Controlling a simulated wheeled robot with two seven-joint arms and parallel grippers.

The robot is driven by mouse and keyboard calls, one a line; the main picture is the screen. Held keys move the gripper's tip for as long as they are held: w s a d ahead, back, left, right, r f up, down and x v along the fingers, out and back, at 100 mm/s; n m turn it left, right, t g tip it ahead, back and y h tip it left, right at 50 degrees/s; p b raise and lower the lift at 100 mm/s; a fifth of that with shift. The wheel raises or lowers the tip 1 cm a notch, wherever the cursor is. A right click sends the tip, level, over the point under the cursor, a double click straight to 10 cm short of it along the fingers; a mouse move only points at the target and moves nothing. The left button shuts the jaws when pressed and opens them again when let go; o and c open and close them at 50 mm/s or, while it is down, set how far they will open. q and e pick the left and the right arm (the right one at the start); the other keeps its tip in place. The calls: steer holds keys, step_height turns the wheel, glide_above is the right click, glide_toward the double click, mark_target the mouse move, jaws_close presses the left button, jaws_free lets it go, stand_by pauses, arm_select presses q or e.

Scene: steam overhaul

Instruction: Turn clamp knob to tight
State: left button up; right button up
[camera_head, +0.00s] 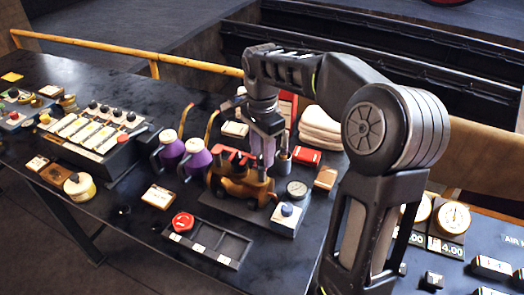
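My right arm comes in from the right and bends down to the middle of the table. Its gripper (264,145) points down just behind a brown fixture (238,183) with red parts on top. The fingertips are partly hidden behind the fixture, so I cannot tell whether they are open or touch anything. A small light box with a dark knob (287,210) sits at the front right of the fixture's base, below the gripper. A red round knob (183,222) lies at the left end of a black tray. No readable label shows which knob is the clamp knob. My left gripper is not in view.
The black tray (232,250) has open compartments. Purple jugs (171,150) stand left of the fixture; a round gauge (297,188) and folded white cloths (320,128) are to its right. A row of switches (92,132) is farther left. A yellow rail (110,48) runs behind.

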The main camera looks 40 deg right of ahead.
mark_target(262, 155)
steer(key=shift+r, duration=0.25)
step_height(262, 155, up, 2)
steer(key=shift+r, duration=0.1)
step_height(262, 155, up, 5)
steer(key=shift+f+p, duration=0.2)
steer(key=shift+p, duration=0.9)
steer(key=shift+r+p, duration=0.3)
steer(key=shift+f, duration=0.1)
